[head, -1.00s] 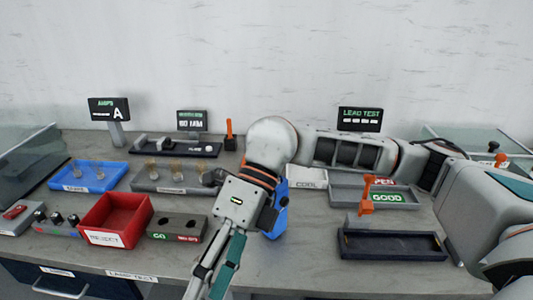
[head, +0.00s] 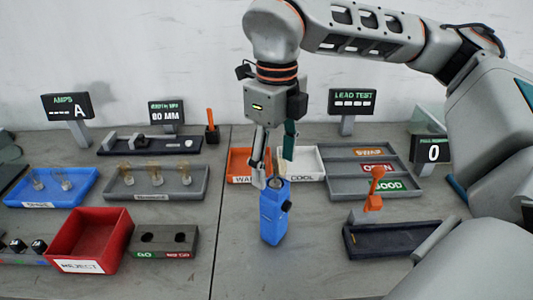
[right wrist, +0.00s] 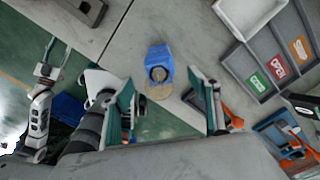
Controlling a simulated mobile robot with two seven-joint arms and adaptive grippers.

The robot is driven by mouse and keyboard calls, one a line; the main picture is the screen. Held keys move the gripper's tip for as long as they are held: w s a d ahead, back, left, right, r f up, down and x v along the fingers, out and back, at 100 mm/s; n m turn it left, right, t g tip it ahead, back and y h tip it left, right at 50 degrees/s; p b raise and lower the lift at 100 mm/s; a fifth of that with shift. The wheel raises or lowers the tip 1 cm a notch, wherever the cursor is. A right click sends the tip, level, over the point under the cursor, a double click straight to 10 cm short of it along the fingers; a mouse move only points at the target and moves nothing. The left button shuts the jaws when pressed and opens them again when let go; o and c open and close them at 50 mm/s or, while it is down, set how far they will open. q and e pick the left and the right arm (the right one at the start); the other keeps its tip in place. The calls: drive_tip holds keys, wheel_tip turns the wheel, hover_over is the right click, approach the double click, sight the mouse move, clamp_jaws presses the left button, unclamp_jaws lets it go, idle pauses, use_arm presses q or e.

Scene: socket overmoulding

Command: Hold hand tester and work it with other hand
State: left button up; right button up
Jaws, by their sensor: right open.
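The blue hand tester (head: 271,214) stands upright on the table in the head view, with a round dark knob on its right side. It also shows in the right wrist view (right wrist: 158,62), ahead of the fingers. My right gripper (head: 274,158) points down at the tester's top, open, its fingers apart. In the right wrist view the two fingers (right wrist: 170,108) are wide apart with nothing gripped between them. My left gripper is not in the head view. A jointed arm part at the wrist view's left may be it, but its jaws are unclear.
A red reject bin (head: 88,243) and a grey GO block (head: 164,241) stand left. A dark tray (head: 395,241) with an orange-handled tool (head: 375,188) stands right. WARM and COOL trays (head: 301,160) lie behind the tester. The table in front of the tester is clear.

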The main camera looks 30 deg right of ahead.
sight(275, 190)
drive_tip(key=f, duration=0.4)
drive_tip(key=f+b, duration=0.1)
drive_tip(key=f, duration=0.1)
drive_tip(key=shift+s+f, duration=0.3)
drive_tip(key=shift+f, duration=0.4)
drive_tip(key=c, duration=1.4)
drive_tip(key=o, duration=0.3)
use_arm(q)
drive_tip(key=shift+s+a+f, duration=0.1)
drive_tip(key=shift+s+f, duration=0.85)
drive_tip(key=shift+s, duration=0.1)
use_arm(e)
drive_tip(key=shift+c, duration=0.3)
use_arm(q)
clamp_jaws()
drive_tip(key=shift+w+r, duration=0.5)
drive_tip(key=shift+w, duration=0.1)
